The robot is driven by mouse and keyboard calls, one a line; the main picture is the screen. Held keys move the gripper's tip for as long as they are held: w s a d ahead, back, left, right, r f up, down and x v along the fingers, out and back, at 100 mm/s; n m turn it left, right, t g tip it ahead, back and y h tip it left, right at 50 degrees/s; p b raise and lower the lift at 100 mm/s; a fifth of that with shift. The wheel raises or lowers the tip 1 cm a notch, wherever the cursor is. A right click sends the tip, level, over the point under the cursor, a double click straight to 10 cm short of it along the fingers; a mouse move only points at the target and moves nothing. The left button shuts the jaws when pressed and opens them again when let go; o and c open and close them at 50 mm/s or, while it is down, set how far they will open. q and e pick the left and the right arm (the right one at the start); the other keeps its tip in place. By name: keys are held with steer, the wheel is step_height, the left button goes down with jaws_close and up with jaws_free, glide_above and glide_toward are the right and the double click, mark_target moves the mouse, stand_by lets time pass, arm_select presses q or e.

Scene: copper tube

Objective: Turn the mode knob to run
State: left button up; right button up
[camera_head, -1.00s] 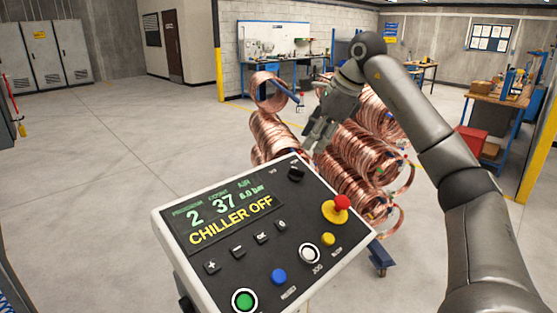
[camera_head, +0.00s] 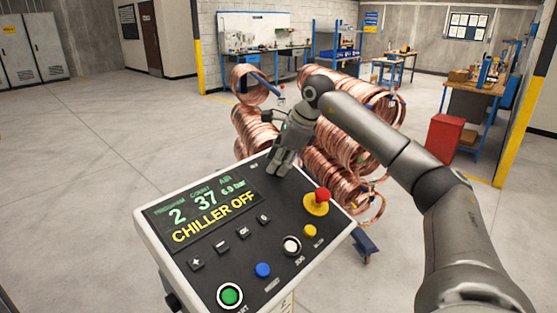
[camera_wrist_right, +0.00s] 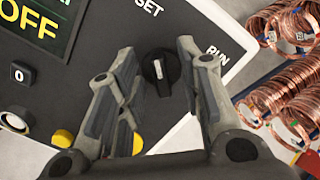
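The mode knob (camera_wrist_right: 159,73) is a black rotary knob with a white pointer line on the control panel (camera_head: 192,265). In the right wrist view it sits between the fingers of my right gripper (camera_wrist_right: 158,80), which are apart on both sides of it. The pointer line runs nearly straight up and down in that view. The word RUN (camera_wrist_right: 217,55) is printed to the knob's right, and SET to its upper left. In the head view my right gripper (camera_head: 281,170) is at the panel's upper edge and hides the knob. My left gripper is not in view.
The panel screen (camera_head: 205,212) reads CHILLER OFF. A red emergency button (camera_head: 322,195) and a yellow button (camera_head: 309,231) lie near the gripper. Copper coils (camera_head: 335,150) stand on a rack behind the panel. The floor at left is clear.

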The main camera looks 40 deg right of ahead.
steer(key=c, duration=0.3)
jaws_close()
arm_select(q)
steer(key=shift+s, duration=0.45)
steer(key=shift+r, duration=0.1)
arm_select(e)
steer(key=shift+m, duration=0.3)
steer(key=m+p, duration=0.1)
steer(key=m, duration=0.1)
steer(key=shift+w+r+m, duration=0.1)
steer(key=shift+m, duration=0.3)
steer(key=m, duration=0.5)
steer(key=shift+d+m+h+p, duration=0.2)
steer(key=shift+m+h+p, duration=0.1)
steer(key=shift+p, duration=0.05)
steer(key=m, duration=0.4)
steer(key=shift+m+p, duration=0.3)
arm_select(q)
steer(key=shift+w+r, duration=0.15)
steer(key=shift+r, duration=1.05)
arm_select(e)
steer(key=shift+d+m+h, duration=0.2)
steer(key=shift+m+h, duration=0.2)
steer(key=shift+m, duration=1.9)
